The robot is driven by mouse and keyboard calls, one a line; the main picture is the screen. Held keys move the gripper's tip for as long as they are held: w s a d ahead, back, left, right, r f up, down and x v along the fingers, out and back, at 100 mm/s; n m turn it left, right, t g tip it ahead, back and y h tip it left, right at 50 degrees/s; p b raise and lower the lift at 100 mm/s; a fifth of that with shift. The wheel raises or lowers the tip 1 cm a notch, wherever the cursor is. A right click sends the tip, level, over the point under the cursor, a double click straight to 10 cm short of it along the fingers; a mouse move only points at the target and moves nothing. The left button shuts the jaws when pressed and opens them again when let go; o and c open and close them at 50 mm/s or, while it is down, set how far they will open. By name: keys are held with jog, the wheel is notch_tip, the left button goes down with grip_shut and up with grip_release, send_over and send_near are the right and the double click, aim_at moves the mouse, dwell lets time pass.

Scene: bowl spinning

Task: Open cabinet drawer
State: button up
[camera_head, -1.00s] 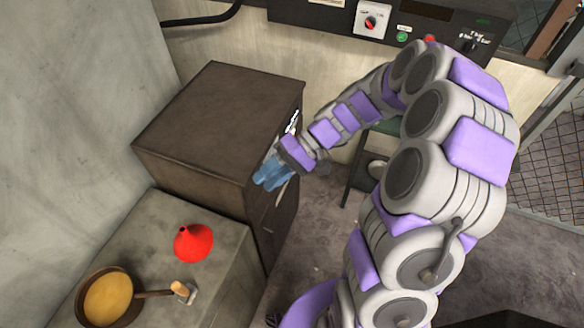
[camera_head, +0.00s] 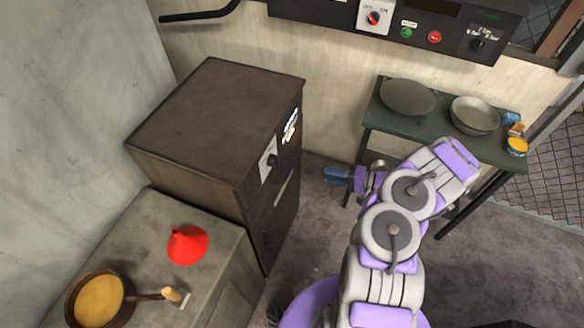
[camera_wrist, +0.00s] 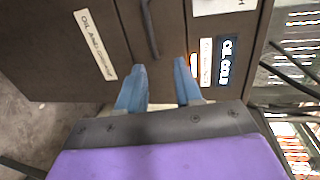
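The dark brown cabinet (camera_head: 215,115) stands against the wall on the left in the head view, its front facing right. A pale handle (camera_head: 281,188) shows on that front, with another small handle (camera_head: 266,238) lower down. The drawers look closed. My gripper (camera_head: 328,174) has blue fingers and is to the right of the cabinet front, with a gap between. In the wrist view, my gripper (camera_wrist: 160,70) is open, its two fingers apart and nothing between them. A dark bar handle (camera_wrist: 150,30) shows beyond the fingertips on the cabinet face, between two labels.
A grey counter (camera_head: 215,215) with a red funnel (camera_head: 187,245) and a pan of yellow food (camera_head: 98,300) stands before the cabinet. A green table (camera_head: 425,118) with pans is at the right. A control panel (camera_head: 460,20) is on the back wall. Floor is free between cabinet and table.

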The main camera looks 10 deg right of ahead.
aim_at(290, 168)
jog(key=b+x, duration=0.1)
jog(key=x, duration=0.4)
jog(key=f+b+x, duration=0.1)
jog(key=x, duration=0.5)
jog(key=f+b+x, duration=0.1)
jog(key=x, duration=0.4)
jog(key=shift+w+d+b, duration=0.15)
jog(key=shift+w+b, duration=0.15)
jog(key=shift+w, duration=0.1)
jog(key=shift+c, duration=0.5)
grip_shut()
jog(key=shift+f, duration=0.1)
